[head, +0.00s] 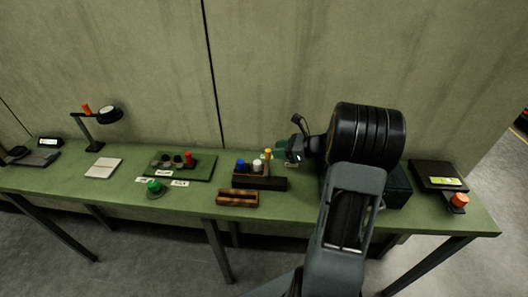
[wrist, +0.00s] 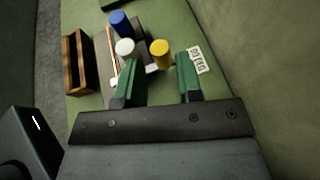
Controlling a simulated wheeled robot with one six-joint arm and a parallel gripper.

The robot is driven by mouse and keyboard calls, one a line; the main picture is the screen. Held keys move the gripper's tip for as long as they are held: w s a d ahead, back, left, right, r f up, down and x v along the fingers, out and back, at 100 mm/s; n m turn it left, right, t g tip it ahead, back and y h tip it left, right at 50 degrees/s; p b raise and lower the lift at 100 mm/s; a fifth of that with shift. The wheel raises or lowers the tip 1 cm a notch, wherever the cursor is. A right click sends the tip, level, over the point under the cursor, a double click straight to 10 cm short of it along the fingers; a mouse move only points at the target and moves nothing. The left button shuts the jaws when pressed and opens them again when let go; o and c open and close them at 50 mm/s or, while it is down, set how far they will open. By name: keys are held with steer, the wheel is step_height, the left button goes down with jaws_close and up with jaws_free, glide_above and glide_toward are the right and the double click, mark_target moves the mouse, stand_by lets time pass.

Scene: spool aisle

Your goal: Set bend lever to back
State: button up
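A dark lever block (head: 260,182) stands on the green bench. It carries a blue knob (head: 241,164), a white knob (head: 257,165) and a yellow knob (head: 267,153), which stands farthest back. In the wrist view the blue (wrist: 119,23), white (wrist: 125,47) and yellow (wrist: 160,53) knobs show beyond my gripper (wrist: 158,60). Its green fingers are apart, with the yellow knob in line with the gap; contact cannot be told. A white label (wrist: 196,60) lies beside the right finger, too small to read surely. In the head view my gripper (head: 285,151) is just right of the yellow knob.
A brown wooden tray (head: 237,198) lies in front of the block. To the left are a dark green board (head: 200,168) with knobs, a green button (head: 154,188), a white pad (head: 103,168) and a lamp (head: 108,114). A black box (head: 432,172) and an orange knob (head: 459,200) are right.

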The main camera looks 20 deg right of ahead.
mark_target(267, 161)
steer(key=x, duration=0.6)
steer(key=shift+w+a+f, duration=0.1)
steer(key=shift+w+f, duration=0.05)
steer(key=shift+c, duration=0.4)
jaws_close()
